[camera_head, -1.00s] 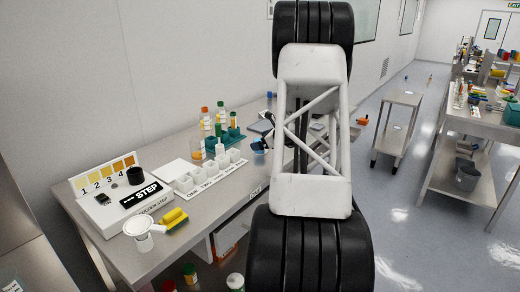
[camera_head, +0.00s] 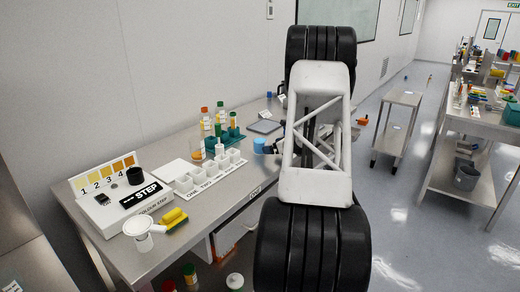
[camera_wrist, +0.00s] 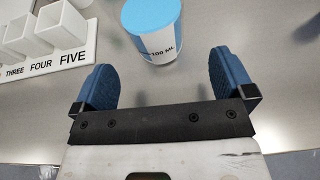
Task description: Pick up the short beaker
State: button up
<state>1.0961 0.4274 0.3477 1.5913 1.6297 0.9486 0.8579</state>
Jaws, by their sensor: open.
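The short beaker (camera_wrist: 152,30) looks like a white cup with a light blue top and "100 ML" on its side. It stands upright on the bench in the wrist view, ahead of and roughly between my two blue finger pads, closer to the left one. My gripper (camera_wrist: 160,62) is open and empty, and neither pad appears to touch the beaker. My arm hides part of the bench in the head view.
A rack of white cups (camera_wrist: 55,28) labelled with number words stands left of the beaker. Bottles (camera_head: 220,118), a flat grey tray (camera_head: 265,127) and a step-labelled device (camera_head: 125,198) are on the same bench (camera_head: 205,215). Bare bench lies right of the beaker.

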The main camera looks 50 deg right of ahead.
aim_at(260, 146)
jog(key=shift+w+f, duration=0.2)
jog(key=shift+w, duration=0.3)
jog(key=shift+a+x, duration=0.1)
jog(key=shift+x, duration=1.2)
jog(key=shift+a+x, duration=0.15)
jog(key=shift+x, duration=1.15)
jog(key=c, duration=1)
jog(key=shift+r, duration=0.15)
